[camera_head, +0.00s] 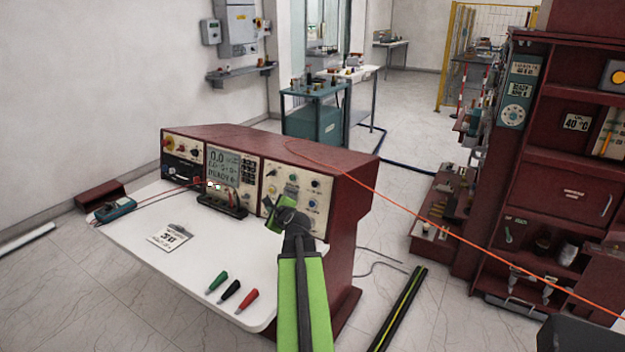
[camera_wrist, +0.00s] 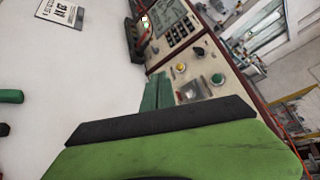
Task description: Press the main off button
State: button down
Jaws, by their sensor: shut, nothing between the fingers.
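A dark red control console (camera_head: 330,175) stands behind a white worktop, with three front panels. Its right panel (camera_head: 314,204) carries several small knobs and buttons. In the wrist view this panel shows a yellow button (camera_wrist: 180,67), a black knob (camera_wrist: 199,51) and a teal button (camera_wrist: 217,79). The left panel (camera_head: 182,148) has a red control (camera_head: 169,142) at its upper left. Labels are too small to read, so I cannot tell which button is the main off. My gripper (camera_head: 276,212) is shut and empty in front of the right panel; its green fingers (camera_wrist: 157,93) hide part of it.
The white worktop (camera_head: 180,265) holds a teal meter (camera_head: 115,211), a paper card (camera_head: 170,237), and green, black and red probes (camera_head: 231,291). A dark red shelf rack (camera_head: 490,190) stands at the right, with an orange cable crossing before it. Floor between console and rack is partly clear.

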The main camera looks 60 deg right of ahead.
aim_at(315, 184)
jog(key=s+d+r+m+h, duration=0.2)
jog(key=s+d+r+m, duration=0.2)
jog(key=s+d, duration=0.2)
jog(key=shift+s+d+g+h+p, duration=0.35)
jog(key=shift+d+g+h+p, duration=0.05)
jog(key=shift+p, duration=0.05)
jog(key=shift+d+f+b, duration=0.35)
jog(key=shift+d, duration=1.05)
jog(key=shift+d+f+b, duration=0.35)
jog(key=shift+d+f, duration=0.05)
jog(key=shift+d, duration=1.05)
jog(key=shift+d+f+b, duration=0.35)
jog(key=shift+d, duration=1.05)
jog(key=shift+d+f, duration=0.1)
jog(key=shift+d, duration=0.3)
